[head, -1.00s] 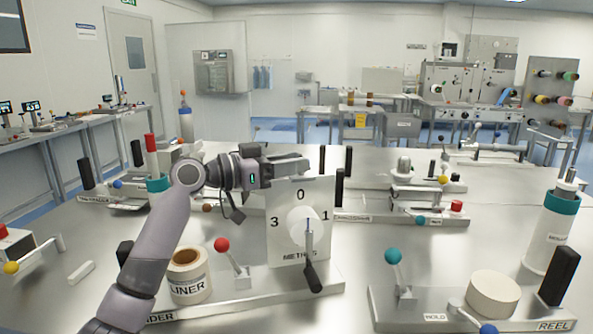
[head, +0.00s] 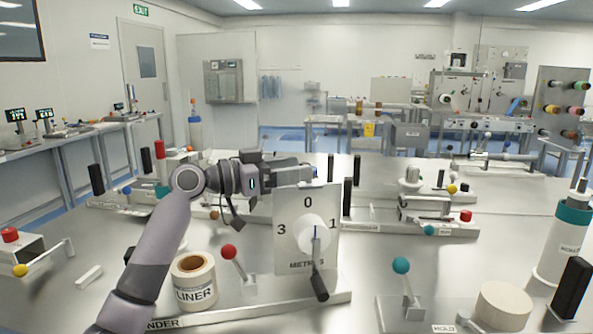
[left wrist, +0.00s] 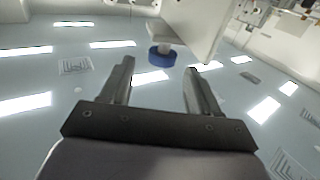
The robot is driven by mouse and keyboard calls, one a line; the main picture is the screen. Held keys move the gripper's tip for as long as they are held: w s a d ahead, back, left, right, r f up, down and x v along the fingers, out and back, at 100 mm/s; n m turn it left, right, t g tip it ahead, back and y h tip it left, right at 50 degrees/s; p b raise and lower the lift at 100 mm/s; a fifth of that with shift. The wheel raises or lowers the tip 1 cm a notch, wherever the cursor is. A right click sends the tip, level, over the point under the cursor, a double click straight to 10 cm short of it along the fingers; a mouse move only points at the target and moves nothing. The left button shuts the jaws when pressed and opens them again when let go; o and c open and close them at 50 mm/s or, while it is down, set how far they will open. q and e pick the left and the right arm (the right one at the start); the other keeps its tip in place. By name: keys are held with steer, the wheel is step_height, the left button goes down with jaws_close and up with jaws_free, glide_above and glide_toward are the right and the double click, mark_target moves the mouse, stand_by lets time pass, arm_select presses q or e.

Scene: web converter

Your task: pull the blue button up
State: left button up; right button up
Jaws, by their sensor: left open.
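The blue button (left wrist: 161,57) is a round blue knob on a short pale stem. It shows in the left wrist view beside a white panel, between and just beyond my fingertips. I cannot make it out in the head view, where the white dial panel (head: 290,250), marked 0, 1, 3 and METRES, may hide it. My left gripper (head: 308,174) reaches in from the left at the panel's top edge, its fingers partly behind it. In the left wrist view my left gripper (left wrist: 160,68) is open with nothing between its fingers. My right gripper is not in view.
A LINER roll (head: 195,283) and a red-knobbed lever (head: 229,252) stand left of the panel. A teal-knobbed lever (head: 401,266), a cream roll (head: 502,306) and a tall white roller (head: 566,240) stand at the right. A black lever (head: 318,270) hangs on the dial.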

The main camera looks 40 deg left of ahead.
arm_select(q)
steer(key=shift+b+v, duration=0.9)
steer(key=shift+v, duration=2.05)
